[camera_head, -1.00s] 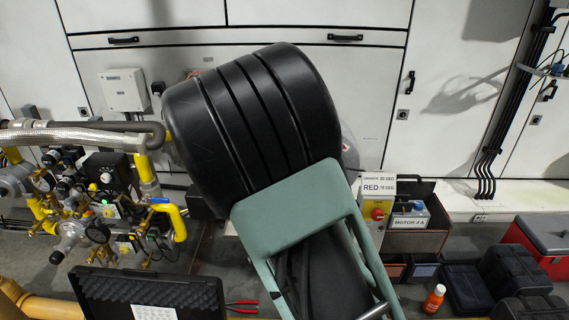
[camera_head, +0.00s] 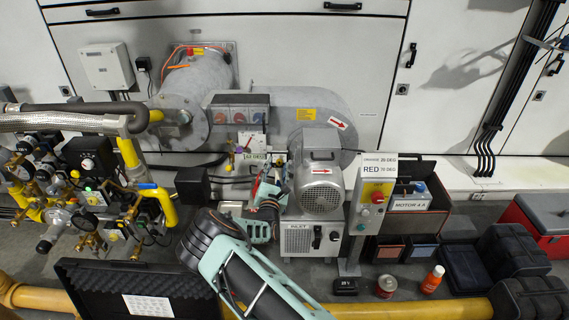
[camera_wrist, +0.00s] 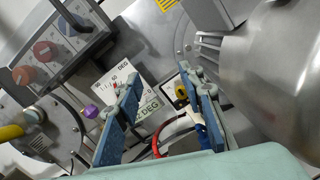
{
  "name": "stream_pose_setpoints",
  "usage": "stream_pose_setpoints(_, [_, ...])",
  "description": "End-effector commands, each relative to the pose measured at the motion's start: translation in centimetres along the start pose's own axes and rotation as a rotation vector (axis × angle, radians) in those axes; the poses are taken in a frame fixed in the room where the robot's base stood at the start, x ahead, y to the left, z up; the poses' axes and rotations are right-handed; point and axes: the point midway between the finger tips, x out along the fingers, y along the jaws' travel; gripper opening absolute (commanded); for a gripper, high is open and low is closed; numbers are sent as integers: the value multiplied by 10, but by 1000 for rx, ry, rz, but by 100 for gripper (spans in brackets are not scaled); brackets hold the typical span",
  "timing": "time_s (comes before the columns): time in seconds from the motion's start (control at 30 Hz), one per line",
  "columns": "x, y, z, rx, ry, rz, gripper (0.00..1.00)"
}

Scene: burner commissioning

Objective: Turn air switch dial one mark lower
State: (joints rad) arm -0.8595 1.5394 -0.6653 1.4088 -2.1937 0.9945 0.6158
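In the wrist view, a white scale plate (camera_wrist: 120,80) marked in DEG with a red pointer lies between and beyond the fingers. A small yellow-and-black part (camera_wrist: 181,92) sits close beside the right finger. I cannot tell which part is the air switch dial. The same labelled plate (camera_head: 255,162) shows small in the head view, on the burner. My gripper (camera_wrist: 158,84) is open, its two blue fingers spread and nothing between them held. In the head view my gripper (camera_head: 268,192) is in front of the burner, left of the motor. Any contact is hidden.
The grey motor (camera_head: 320,185) stands right of my gripper, and a control post (camera_head: 375,195) beyond it. Valves and yellow pipes (camera_head: 160,205) crowd the left. An open black case (camera_head: 130,285) lies in front. A purple knob (camera_wrist: 92,111) is left of the fingers.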

Motion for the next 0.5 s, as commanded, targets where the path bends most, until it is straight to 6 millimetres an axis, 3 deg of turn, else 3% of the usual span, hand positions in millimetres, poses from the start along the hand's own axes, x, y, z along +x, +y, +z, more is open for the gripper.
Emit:
stream_pose_setpoints(0.03, [-6,-9,-22,-47,30,21,36])
stream_pose_setpoints(0.1, [-12,-16,-43,-95,64,48,36])
stream_pose_setpoints(0.2, [-17,-22,-62,-137,94,72,36])
stream_pose_setpoints(0.37, [-15,-25,-71,-155,107,82,36])
stream_pose_setpoints(0.5, [2,-24,-74,-153,105,82,36])
